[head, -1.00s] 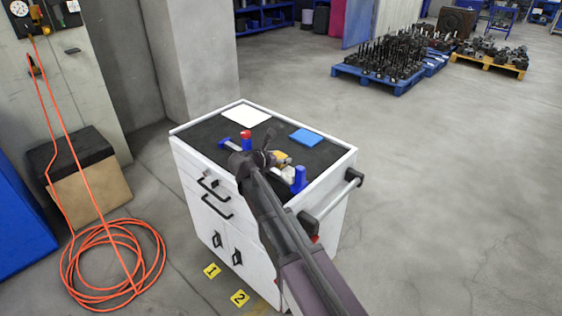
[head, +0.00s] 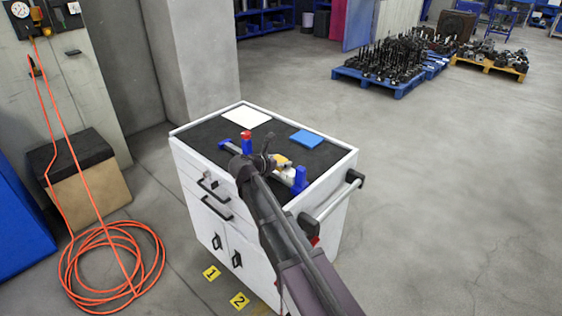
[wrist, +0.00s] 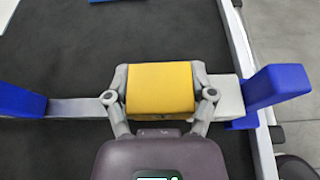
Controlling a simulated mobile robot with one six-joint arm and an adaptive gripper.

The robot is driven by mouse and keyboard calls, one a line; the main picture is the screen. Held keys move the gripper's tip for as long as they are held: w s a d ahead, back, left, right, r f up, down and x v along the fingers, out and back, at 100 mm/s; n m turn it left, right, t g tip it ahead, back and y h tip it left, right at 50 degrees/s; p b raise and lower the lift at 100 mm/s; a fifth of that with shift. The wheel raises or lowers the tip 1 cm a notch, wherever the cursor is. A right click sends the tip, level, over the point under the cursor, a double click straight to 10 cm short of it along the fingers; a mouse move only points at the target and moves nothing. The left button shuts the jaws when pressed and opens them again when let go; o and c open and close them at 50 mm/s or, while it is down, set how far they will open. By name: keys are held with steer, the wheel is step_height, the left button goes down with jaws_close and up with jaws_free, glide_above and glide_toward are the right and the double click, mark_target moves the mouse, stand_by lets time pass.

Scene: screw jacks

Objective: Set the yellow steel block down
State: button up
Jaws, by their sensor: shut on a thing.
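The yellow steel block (wrist: 160,86) sits between the two fingers of my gripper (wrist: 160,72), which is shut on it. In the wrist view it lies across the line of a light grey bar (wrist: 77,109). I cannot tell whether it touches the bar. A blue piece (wrist: 18,101) stands at the bar's left end and another blue piece (wrist: 274,88) at its right. In the head view the block (head: 281,158) shows as a small yellow patch beside my gripper, partly hidden by it. The right blue piece (head: 300,181) shows there too.
The bar stands on the black top of a white tool cabinet (head: 339,164) with a raised rim. A white sheet (head: 246,117) and a blue plate (head: 306,138) lie behind it. A red-topped blue piece (head: 246,141) stands left of my gripper. Dark mat between them is clear.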

steer(key=o, duration=1.3)
steer(key=shift+c, duration=0.2)
steer(key=shift+r, duration=0.15)
steer(key=shift+r+p, duration=0.55)
steer(key=shift+p, duration=0.2)
steer(key=p+v, duration=0.4)
steer(key=v, duration=0.8)
steer(key=shift+f, duration=0.15)
